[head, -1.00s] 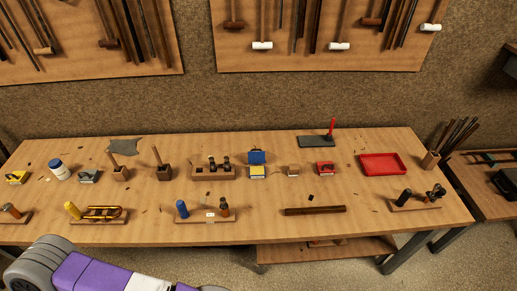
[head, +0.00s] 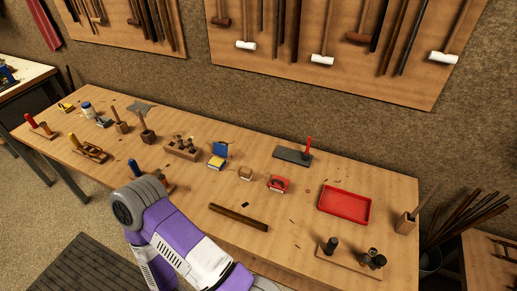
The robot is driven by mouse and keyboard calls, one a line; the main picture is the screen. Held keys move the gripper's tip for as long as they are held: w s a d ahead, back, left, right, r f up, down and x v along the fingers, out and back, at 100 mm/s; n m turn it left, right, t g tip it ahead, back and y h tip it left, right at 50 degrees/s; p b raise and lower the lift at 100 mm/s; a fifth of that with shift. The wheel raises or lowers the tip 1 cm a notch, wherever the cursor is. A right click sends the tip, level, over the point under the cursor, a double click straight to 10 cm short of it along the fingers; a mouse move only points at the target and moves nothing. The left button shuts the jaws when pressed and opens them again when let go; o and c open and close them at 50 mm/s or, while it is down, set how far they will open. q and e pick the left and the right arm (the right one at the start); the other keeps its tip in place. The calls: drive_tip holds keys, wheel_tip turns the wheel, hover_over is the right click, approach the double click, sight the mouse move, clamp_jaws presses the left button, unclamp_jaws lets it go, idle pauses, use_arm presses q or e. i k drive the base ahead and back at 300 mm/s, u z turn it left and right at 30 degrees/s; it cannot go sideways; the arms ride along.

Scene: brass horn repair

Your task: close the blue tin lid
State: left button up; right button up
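The blue tin lid (head: 220,149) stands raised at the back of a small tin on the workbench, left of the picture's middle in the head view. The tin's lower part (head: 216,162) looks yellow and light in front of the lid. The lid is open, and its hinge is too small to make out. A purple, white and grey link of my arm reaches up from the bottom, in front of and left of the tin, apart from it in the picture. Neither of my grippers shows.
A wooden block with tools (head: 183,152) stands left of the tin. A small wooden block (head: 246,174) and a red tin (head: 278,184) stand to its right. A dark bar (head: 239,217) lies in front. A red tray (head: 345,205) sits farther right.

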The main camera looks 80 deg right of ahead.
sight(219, 150)
drive_tip(key=k, duration=0.3)
drive_tip(key=z, duration=0.9)
